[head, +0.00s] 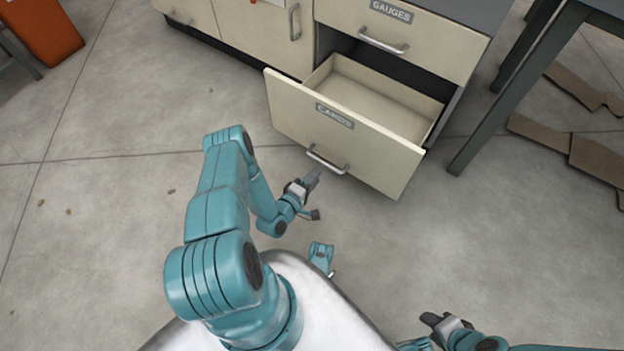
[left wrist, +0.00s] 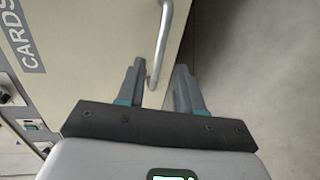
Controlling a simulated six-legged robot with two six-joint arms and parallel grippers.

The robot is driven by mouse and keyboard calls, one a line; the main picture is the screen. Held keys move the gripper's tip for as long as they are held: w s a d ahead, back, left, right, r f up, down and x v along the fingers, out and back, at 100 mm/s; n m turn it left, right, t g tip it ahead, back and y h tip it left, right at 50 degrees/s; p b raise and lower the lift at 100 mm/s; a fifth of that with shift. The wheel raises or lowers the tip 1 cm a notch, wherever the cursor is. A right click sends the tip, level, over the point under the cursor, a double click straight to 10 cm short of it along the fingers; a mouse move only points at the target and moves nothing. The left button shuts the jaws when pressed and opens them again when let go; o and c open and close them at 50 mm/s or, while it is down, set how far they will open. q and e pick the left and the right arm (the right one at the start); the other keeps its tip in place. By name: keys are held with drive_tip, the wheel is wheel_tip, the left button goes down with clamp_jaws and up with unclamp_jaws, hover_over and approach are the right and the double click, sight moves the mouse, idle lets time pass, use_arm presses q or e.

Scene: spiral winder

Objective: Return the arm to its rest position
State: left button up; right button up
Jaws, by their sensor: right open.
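My left arm (head: 222,210) reaches forward from my body towards the pulled-out CARDS drawer (head: 380,165). My left gripper (head: 313,181) is just in front of the drawer's metal handle (head: 327,160). In the left wrist view its two fingers (left wrist: 158,88) are apart, with the end of the handle (left wrist: 163,40) showing in the gap, nearer the left finger. Whether a finger touches the handle I cannot tell. My right gripper (head: 433,321) is open and empty at the lower right, over the floor.
The CARDS drawer stands open and looks empty inside. The GAUGES drawer (head: 420,35) above it is shut. A dark-legged table (head: 520,85) stands at the right, with flat brown pieces (head: 570,140) on the floor. An orange bin (head: 42,32) is at the far left.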

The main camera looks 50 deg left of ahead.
idle(0.4)
use_arm(q)
drive_tip(key=w+d+r+m+g+h+p, duration=0.1)
drive_tip(key=d+r+m+g+h, duration=0.2)
drive_tip(key=d+m, duration=0.3)
drive_tip(key=w+d+r+m+g+h+p, duration=0.1)
drive_tip(key=d+r+m+g+h, duration=0.2)
drive_tip(key=d, duration=0.5)
drive_tip(key=s+d+r+m+g+h+p, duration=0.1)
drive_tip(key=s+d+r+m+g, duration=0.75)
drive_tip(key=s+d, duration=0.4)
wheel_tip(320, 180, up, 32)
drive_tip(key=s+p, duration=0.2)
drive_tip(key=p, duration=3)
drive_tip(key=shift+a+f+m, duration=0.15)
drive_tip(key=shift+a+m, duration=0.15)
drive_tip(key=shift+m, duration=0.15)
use_arm(e)
wheel_tip(320, 180, up, 35)
drive_tip(key=s+a+g, duration=0.1)
drive_tip(key=s, duration=0.1)
drive_tip(key=shift+s+a+f+n, duration=0.2)
drive_tip(key=shift+s+a+n, duration=0.05)
drive_tip(key=shift+n, duration=0.05)
use_arm(q)
drive_tip(key=shift+s, duration=0.1)
